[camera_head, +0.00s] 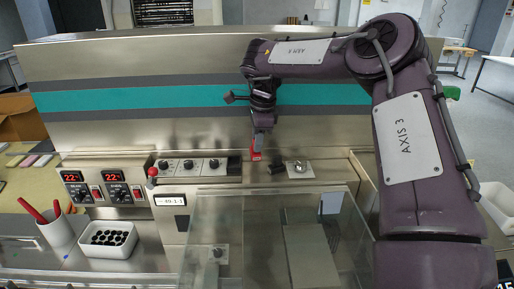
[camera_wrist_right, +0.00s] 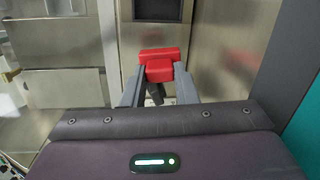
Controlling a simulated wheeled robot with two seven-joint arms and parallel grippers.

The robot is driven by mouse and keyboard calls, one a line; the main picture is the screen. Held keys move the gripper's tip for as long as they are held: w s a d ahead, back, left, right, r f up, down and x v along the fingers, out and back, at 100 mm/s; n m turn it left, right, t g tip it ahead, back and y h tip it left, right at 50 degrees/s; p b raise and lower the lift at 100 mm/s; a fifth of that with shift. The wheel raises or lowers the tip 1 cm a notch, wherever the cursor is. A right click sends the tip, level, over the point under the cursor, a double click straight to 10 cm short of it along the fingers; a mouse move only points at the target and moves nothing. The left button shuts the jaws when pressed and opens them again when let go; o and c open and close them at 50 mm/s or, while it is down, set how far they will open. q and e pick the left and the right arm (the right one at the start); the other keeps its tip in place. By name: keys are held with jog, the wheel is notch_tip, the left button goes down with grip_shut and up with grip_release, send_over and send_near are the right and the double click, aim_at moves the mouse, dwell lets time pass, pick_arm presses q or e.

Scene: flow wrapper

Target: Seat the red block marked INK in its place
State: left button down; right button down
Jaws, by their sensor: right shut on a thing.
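A red block (camera_wrist_right: 159,68) is between the fingers of my right gripper (camera_wrist_right: 158,90) in the right wrist view. Its marking cannot be read. In the head view the red block (camera_head: 256,154) shows below my right gripper (camera_head: 262,141), close above the machine's metal ledge. The fingers are shut on the block. Whether the block touches the ledge cannot be told. A dark part (camera_head: 277,168) lies just right of the block on the ledge. My left gripper is not in view.
A clear cover (camera_head: 215,225) spans the front of the machine. Left are dials (camera_head: 189,165), red-lit temperature controllers (camera_head: 112,178), a white cup with red pens (camera_head: 56,230) and a white tray of dark pieces (camera_head: 82,232). A round metal fitting (camera_head: 299,168) sits right of the block.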

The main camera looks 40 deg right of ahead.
aim_at(257, 155)
jog(key=shift+s+f, duration=0.1)
jog(key=shift+f, duration=0.5)
notch_tip(257, 155, down, 3)
jog(key=p, duration=0.3)
jog(key=shift+f, duration=0.1)
jog(key=shift+w+d+f, duration=0.2)
jog(key=shift+f, duration=0.2)
jog(key=shift+a, duration=0.1)
jog(key=shift+s, duration=0.1)
jog(key=shift+f, duration=0.15)
jog(key=c, duration=1.1)
grip_release()
jog(key=shift+c, duration=0.2)
